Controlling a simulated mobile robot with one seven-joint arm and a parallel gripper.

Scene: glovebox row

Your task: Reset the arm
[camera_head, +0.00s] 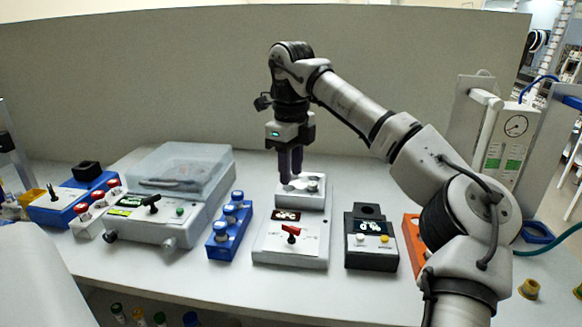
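My arm reaches in from the lower right and bends over the middle of the bench. My gripper (290,176) points straight down, its dark fingers just in front of or over the raised rear part of a white device (268,245) with a red switch. The fingers overlap closely in this view, so their gap cannot be judged. No held object shows between them. Whether the fingertips touch the device cannot be told.
Right are a black display box (371,254) and an orange unit (411,232) partly behind my arm. A grey partition (150,80) stands behind.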

